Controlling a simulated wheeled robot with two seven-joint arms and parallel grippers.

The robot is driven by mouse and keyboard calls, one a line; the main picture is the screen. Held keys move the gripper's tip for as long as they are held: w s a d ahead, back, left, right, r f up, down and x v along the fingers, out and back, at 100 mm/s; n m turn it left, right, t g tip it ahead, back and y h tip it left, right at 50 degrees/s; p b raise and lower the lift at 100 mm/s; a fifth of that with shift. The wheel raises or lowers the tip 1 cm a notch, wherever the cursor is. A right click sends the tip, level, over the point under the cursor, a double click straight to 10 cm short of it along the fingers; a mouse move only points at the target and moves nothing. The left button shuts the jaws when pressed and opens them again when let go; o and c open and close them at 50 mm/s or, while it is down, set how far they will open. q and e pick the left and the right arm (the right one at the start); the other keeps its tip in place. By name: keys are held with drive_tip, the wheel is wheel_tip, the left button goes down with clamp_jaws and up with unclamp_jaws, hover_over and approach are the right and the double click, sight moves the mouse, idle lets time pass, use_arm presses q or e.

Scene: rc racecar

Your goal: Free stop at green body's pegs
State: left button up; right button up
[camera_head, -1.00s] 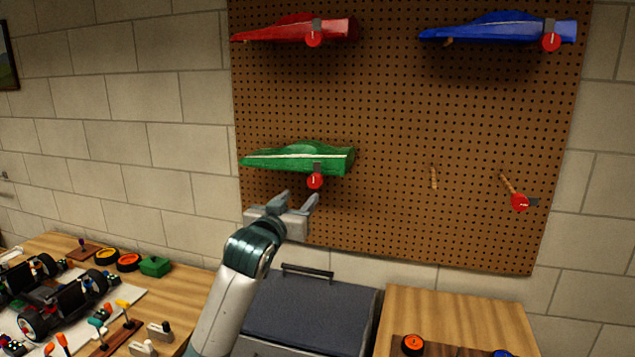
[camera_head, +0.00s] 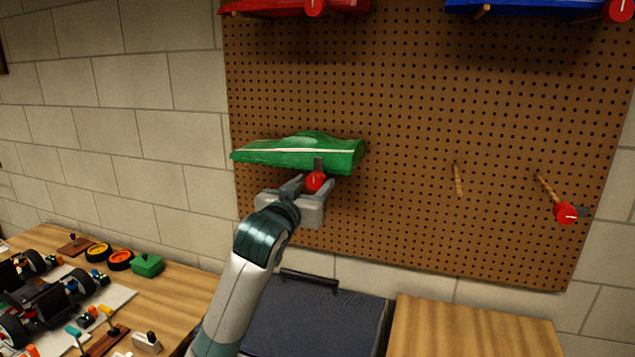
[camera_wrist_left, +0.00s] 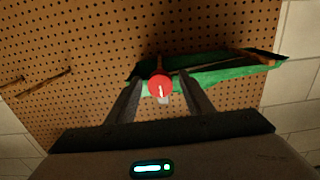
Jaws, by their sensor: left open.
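The green car body (camera_head: 300,152) hangs on the brown pegboard, and its underside shows in the left wrist view (camera_wrist_left: 228,76). In the left wrist view the red stop (camera_wrist_left: 160,86) lies between the fingertips. My left gripper (camera_head: 315,184) is open, with one finger on each side of the stop. Contact between fingers and stop cannot be told. The right gripper is not in view.
The pegboard (camera_head: 400,110) also holds a red body (camera_head: 270,7) and a blue body (camera_head: 530,7) above. Two bare pegs stick out to the right, one with a red stop (camera_head: 565,212). A table (camera_head: 180,290) with car parts is at lower left.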

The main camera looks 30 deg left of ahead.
use_arm(q)
drive_tip(key=shift+r, duration=0.1)
drive_tip(key=shift+c, duration=0.9)
drive_tip(key=c, duration=0.9)
